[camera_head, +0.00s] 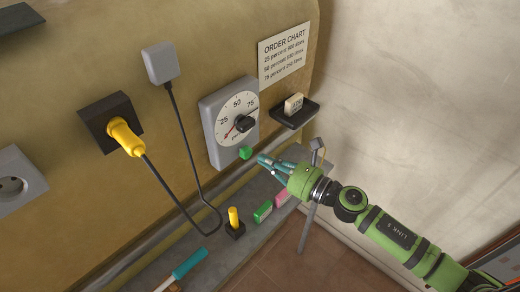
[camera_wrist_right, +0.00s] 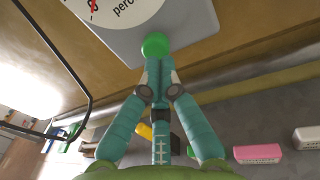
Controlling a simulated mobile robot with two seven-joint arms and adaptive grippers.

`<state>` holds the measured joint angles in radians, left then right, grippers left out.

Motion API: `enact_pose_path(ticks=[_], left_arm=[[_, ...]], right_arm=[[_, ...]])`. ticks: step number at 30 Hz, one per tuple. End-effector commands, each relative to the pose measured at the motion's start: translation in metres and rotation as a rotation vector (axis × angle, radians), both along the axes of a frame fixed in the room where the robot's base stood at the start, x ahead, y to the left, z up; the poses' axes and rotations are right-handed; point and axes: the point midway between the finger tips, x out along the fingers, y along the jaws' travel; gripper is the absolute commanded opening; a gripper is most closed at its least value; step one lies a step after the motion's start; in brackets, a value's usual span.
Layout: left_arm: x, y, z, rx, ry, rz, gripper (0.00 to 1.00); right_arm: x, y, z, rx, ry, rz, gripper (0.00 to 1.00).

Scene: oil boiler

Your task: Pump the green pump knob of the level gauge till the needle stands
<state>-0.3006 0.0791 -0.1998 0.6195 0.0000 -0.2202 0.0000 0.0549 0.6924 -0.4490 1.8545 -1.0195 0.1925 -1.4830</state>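The level gauge (camera_head: 221,141) is a grey plate on the ochre tank wall, with a round white dial marked 25, 50 and 75. The green pump knob (camera_head: 245,152) sticks out at the plate's bottom edge and shows in the right wrist view (camera_wrist_right: 155,45). My right gripper (camera_head: 262,159) has its teal fingers drawn together, tips just short of the knob; I cannot tell whether they touch it. My left gripper is not in view.
A ledge below holds a yellow peg in a black base (camera_head: 234,221), a green block (camera_head: 263,211), a pink block (camera_head: 281,199) and a teal-handled tool (camera_head: 189,263). A black tray (camera_head: 295,115) juts out right of the gauge. A hanging cable (camera_head: 183,140) runs left of it.

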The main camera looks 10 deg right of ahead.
Motion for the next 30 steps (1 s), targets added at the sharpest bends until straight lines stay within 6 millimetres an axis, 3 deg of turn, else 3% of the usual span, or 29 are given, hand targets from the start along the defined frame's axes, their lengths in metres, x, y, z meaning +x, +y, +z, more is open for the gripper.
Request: enact_pose_path(ticks=[7,30], left_arm=[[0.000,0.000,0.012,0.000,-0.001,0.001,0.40],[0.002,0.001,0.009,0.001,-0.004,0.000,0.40]], right_arm=[[0.017,0.015,0.000,-0.001,0.001,0.001,0.00],[0.031,0.026,0.000,0.001,-0.002,0.000,0.00]])
